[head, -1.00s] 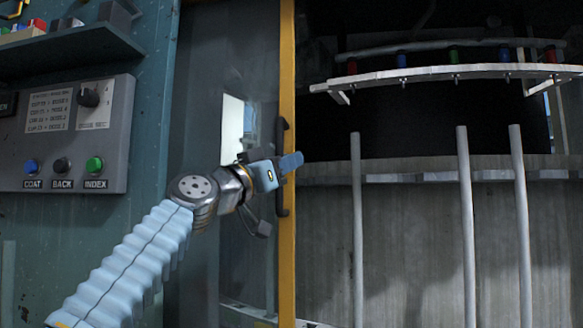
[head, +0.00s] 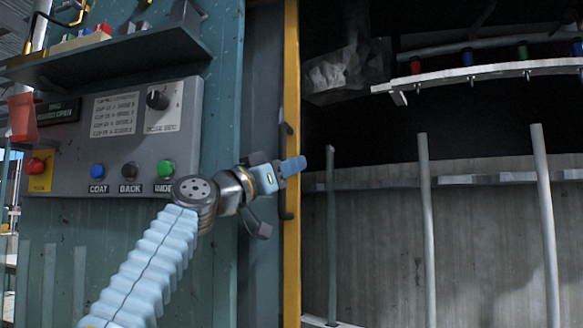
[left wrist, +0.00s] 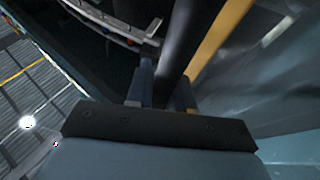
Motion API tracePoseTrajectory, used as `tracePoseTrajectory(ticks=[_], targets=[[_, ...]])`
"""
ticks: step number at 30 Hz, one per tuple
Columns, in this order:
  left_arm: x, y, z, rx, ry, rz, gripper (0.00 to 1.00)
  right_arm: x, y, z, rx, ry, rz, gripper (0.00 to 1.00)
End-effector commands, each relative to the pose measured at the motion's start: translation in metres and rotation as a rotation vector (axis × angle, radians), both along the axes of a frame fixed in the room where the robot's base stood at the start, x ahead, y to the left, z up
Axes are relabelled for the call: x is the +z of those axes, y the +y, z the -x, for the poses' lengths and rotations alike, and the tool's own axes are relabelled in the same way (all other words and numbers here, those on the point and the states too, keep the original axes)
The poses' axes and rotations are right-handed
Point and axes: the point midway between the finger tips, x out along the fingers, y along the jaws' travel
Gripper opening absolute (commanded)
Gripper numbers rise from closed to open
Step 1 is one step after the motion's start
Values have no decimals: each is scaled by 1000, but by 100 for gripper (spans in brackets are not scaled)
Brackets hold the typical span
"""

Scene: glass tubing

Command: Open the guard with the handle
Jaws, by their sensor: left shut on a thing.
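The guard is a sliding panel with a yellow upright edge (head: 292,80) and a greyish pane (head: 263,60), in the middle of the head view. Its dark upright handle (head: 287,213) is fixed along the yellow edge. My left gripper (head: 284,168) is shut on the handle about its middle, hiding that part. In the left wrist view the dark handle bar (left wrist: 190,45) runs between my gripper's fingers (left wrist: 162,92), with the yellow edge (left wrist: 222,32) beside it. The opening right of the guard is wide. My right gripper is out of view.
Left of the guard is a grey control panel (head: 125,140) with buttons and a knob, under a shelf (head: 110,52). Inside the opening stand pale upright rods (head: 427,230) below a rail (head: 480,75) with coloured pieces.

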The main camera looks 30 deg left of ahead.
Motion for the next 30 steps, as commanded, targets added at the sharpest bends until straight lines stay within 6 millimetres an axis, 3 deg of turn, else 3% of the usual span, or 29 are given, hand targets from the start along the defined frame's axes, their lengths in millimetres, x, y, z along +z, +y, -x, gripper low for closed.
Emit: tracePoseTrajectory(ticks=[5,6,10,20,23,30], targets=[[0,0,0,-1,0,0,0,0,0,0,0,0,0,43],[0,-1,0,-1,0,0,25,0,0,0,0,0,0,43],[0,-1,0,-2,0,-1,42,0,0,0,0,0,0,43],[-3,1,3,-1,0,0,42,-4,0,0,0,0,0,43],[-10,4,16,0,-2,0,42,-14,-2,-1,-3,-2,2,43],[-35,18,67,0,-1,-1,42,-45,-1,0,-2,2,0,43]])
